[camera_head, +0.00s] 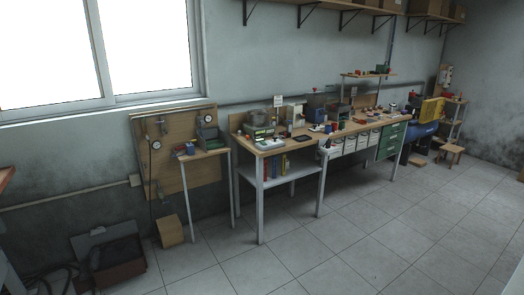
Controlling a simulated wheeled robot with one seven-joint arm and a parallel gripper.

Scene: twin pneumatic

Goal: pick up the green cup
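I cannot make out a green cup for certain; the items on the benches are small and far off. A small green item (381,69) sits on a raised shelf above the long workbench, but its shape is too small to tell. The long wooden-topped workbench (299,150) stands against the back wall, crowded with devices and small parts. My gripper is not in view.
A small side table (215,153) with a pegboard (146,130) behind it stands left of the workbench. A wooden block (169,227) and an open dark case (117,262) are on the floor. The tiled floor (350,245) in front is clear.

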